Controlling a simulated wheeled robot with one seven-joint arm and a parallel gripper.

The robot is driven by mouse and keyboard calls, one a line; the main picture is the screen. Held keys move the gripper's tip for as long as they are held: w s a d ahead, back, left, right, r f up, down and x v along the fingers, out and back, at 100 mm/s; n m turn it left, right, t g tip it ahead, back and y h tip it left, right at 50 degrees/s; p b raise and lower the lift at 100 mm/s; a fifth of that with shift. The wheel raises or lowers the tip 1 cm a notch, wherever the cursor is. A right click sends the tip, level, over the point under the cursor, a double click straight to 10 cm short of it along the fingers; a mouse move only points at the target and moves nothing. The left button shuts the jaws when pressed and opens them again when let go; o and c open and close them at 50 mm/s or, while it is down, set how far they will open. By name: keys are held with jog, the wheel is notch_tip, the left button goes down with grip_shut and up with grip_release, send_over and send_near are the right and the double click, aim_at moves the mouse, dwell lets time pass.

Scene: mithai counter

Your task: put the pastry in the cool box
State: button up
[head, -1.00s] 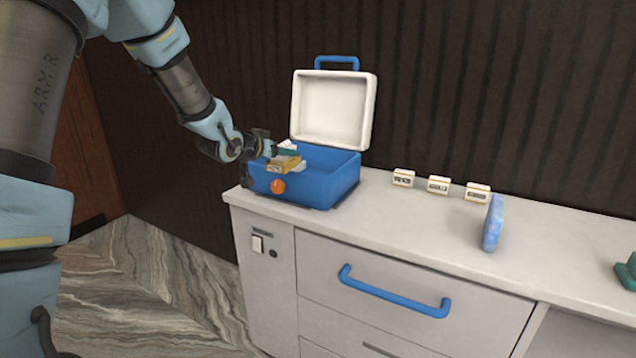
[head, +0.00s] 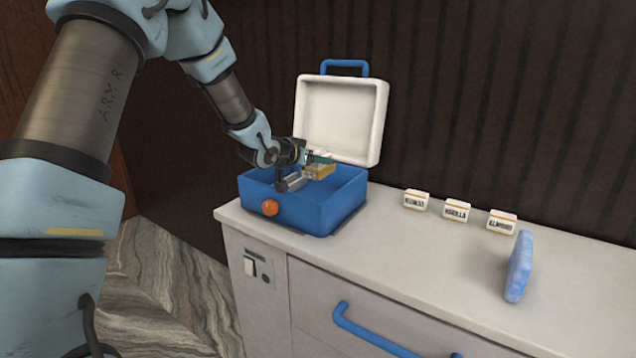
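The cool box (head: 303,212) is a blue tub with an orange round knob on its front. It stands on the left end of the counter with its white lid (head: 338,122) open at the back. My gripper (head: 318,161) is over the open tub, near its back, and appears shut on the small golden-yellow pastry (head: 319,172). White and teal parts show just above the pastry. The pastry is level with or slightly above the rim; whether it touches anything inside is hidden. The tub's floor is mostly hidden by the front wall and my wrist.
Three small white label blocks (head: 456,211) stand in a row on the counter (head: 400,262), right of the box. A pale blue slab (head: 519,266) stands upright farther right. The counter between box and slab is clear. A drawer with a blue handle (head: 372,335) is below.

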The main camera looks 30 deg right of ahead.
aim_at(316, 178)
notch_tip(316, 178, down, 6)
jog(key=shift+r+p, duration=0.25)
jog(key=shift+p, duration=0.3)
jog(key=shift+f, duration=0.1)
jog(key=shift+f+b, duration=0.6)
jog(key=shift+b, duration=0.05)
jog(key=o, duration=1.4)
jog(key=shift+r, duration=0.15)
